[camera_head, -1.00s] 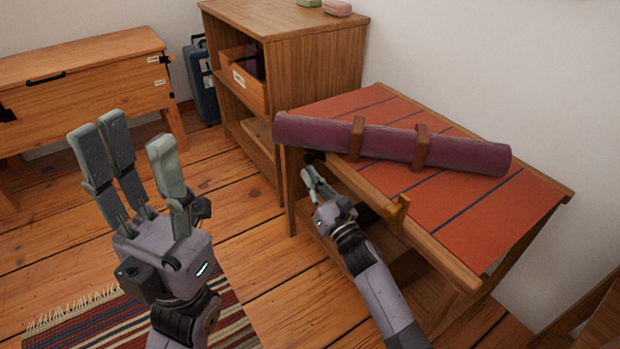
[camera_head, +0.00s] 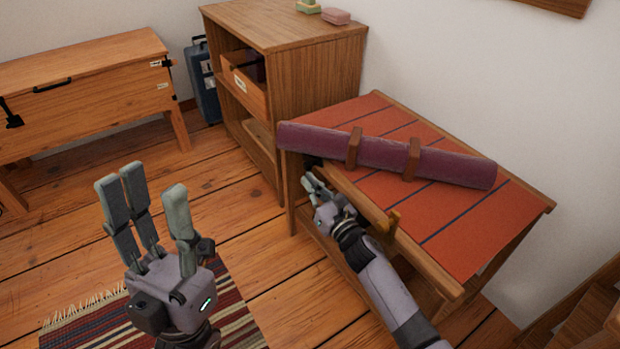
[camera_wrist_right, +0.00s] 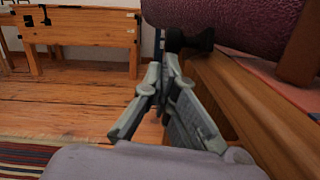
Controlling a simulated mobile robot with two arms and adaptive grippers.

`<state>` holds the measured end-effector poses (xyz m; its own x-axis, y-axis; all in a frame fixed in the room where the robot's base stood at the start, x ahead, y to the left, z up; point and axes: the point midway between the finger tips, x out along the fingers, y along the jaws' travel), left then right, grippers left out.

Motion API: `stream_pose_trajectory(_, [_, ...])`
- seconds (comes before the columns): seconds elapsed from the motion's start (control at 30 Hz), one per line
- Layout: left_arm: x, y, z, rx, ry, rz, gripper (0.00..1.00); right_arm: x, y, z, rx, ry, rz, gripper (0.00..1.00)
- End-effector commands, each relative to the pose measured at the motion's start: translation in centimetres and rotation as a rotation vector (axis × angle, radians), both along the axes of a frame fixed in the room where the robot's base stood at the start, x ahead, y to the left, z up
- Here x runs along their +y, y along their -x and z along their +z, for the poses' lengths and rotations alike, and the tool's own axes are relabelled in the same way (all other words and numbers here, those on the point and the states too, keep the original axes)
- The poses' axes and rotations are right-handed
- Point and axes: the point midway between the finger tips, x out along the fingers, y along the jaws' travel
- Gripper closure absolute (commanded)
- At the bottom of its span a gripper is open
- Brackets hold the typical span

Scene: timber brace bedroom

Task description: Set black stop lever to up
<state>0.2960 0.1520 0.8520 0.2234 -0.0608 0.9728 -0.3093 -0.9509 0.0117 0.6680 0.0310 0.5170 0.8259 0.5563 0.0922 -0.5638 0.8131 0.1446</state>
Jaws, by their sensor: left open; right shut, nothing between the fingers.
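A black part that looks like the stop lever (camera_wrist_right: 190,38) juts from the wooden table's edge under the purple roll in the right wrist view. In the head view only a small dark bit of it (camera_head: 312,161) shows below the roll's left end, so I cannot tell its setting. My right gripper (camera_head: 309,181) is shut and empty beside the table's left front corner, just below the lever. In the right wrist view its fingertips (camera_wrist_right: 160,72) are close to the lever; contact is unclear. My left gripper (camera_head: 149,184) is open and empty above the floor, well left of the table.
A wooden shelf (camera_head: 310,75) stands behind the table's left side.

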Motion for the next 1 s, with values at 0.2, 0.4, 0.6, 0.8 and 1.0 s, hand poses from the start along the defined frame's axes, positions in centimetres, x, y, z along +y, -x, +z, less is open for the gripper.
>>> stream_pose_trajectory(0.2, [-1.5, -7.0, -1.9, 0.383, -0.121, 0.022, 0.59, 0.0, 0.0, 1.1, 0.039, 0.034, 0.002, 1.0])
stream_pose_trajectory(0.4, [-2.0, -10.6, -5.1, 0.628, -0.195, 0.034, 0.59, 0.0, 0.0, 1.3, 0.056, 0.04, 0.001, 1.0])
stream_pose_trajectory(0.6, [-2.1, -12.2, -7.4, 0.775, -0.238, 0.041, 0.59, 0.0, 0.0, 1.6, 0.057, 0.041, 0.0, 1.0])
stream_pose_trajectory(0.8, [-2.1, -12.9, -8.8, 0.85, -0.259, 0.044, 0.59, 0.0, -0.1, 2.0, 0.055, 0.041, 0.001, 1.0])
stream_pose_trajectory(1.0, [-2.1, -13.2, -9.5, 0.893, -0.271, 0.046, 0.59, 0.1, -0.1, 2.4, 0.055, 0.042, 0.001, 1.0])
